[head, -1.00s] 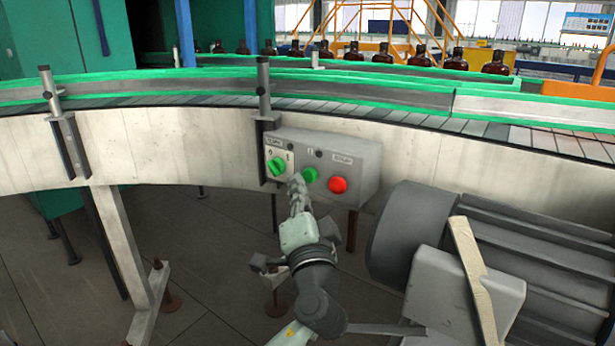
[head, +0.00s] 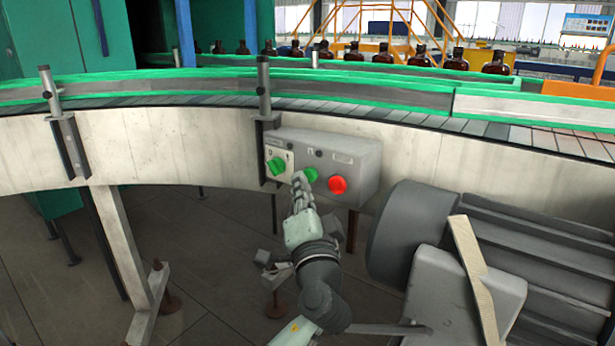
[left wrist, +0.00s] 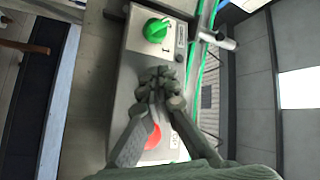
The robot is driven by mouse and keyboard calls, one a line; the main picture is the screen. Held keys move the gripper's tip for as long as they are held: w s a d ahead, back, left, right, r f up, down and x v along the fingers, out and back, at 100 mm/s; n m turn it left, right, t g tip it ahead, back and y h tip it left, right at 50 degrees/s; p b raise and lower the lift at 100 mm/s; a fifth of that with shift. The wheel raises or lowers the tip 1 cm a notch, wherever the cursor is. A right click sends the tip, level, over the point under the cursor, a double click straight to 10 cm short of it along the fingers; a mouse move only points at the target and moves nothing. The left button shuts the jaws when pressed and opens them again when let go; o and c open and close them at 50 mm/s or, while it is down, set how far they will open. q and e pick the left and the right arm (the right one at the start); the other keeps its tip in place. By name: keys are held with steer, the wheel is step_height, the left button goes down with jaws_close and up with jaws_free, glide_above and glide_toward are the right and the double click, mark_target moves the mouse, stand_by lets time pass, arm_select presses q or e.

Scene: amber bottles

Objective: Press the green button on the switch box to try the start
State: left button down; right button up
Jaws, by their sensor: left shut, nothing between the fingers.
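The grey switch box (head: 355,160) is fixed to the side of the curved conveyor. It carries a green rotary knob (head: 276,166) at left, the green button (head: 310,174) in the middle and a red button (head: 338,185) at right. My left gripper (head: 299,180) is shut and empty, its tips just below and left of the green button. I cannot tell whether they touch it. In the left wrist view, the shut fingers (left wrist: 158,80) hide the green button, with the green knob (left wrist: 156,30) beyond them and the red button (left wrist: 153,137) partly behind them. My right gripper is not in view.
A grey motor (head: 410,235) with a pale wooden strip (head: 472,280) stands right of my left arm. A conveyor post (head: 264,95) rises at the box's left end. Amber bottles (head: 420,56) stand in a row behind. The floor at left is open between the conveyor's legs.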

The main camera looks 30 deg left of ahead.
arm_select(q)
steer(key=shift+w, duration=0.45)
stand_by(0.3)
steer(key=shift+s, duration=0.9)
steer(key=s+b, duration=0.1)
steer(key=s, duration=0.4)
steer(key=shift+a, duration=0.2)
stand_by(0.8)
